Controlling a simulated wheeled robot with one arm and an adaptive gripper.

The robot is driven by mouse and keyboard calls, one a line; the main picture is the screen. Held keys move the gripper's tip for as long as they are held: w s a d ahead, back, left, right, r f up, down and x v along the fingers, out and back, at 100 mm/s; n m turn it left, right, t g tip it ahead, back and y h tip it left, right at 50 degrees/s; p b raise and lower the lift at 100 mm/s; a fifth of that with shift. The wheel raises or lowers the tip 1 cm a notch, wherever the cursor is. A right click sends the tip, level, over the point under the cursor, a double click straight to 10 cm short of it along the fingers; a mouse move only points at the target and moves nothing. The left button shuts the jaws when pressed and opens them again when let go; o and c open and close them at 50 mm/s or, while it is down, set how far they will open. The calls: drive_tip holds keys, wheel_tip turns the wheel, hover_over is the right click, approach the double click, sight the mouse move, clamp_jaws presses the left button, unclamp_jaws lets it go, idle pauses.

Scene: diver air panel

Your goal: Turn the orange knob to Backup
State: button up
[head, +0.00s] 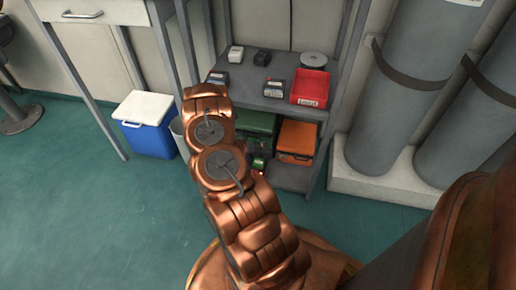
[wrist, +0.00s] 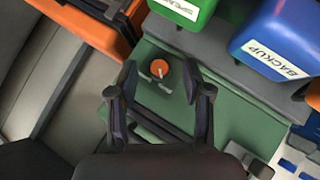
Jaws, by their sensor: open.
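The orange knob (wrist: 159,69) is small and round and sits on a green surface (wrist: 224,112) in the wrist view. A short pale bar shows beside it, and a small pale mark lies just below it. My gripper (wrist: 160,82) is open, with one dark finger on each side of the knob in the picture. I see gaps between the fingers and the knob, and cannot tell the height between them. A blue bin labelled BACKUP (wrist: 278,40) is at the upper right. In the head view my arm hides the knob.
A green bin (wrist: 183,12) with a partly readable label and an orange bin (wrist: 90,25) are near the knob. In the head view the grey shelf (head: 262,101) holds a red bin (head: 310,88) and an orange box (head: 297,139). Grey cylinders (head: 415,75) stand at right.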

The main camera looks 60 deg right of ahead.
clamp_jaws()
idle(0.4)
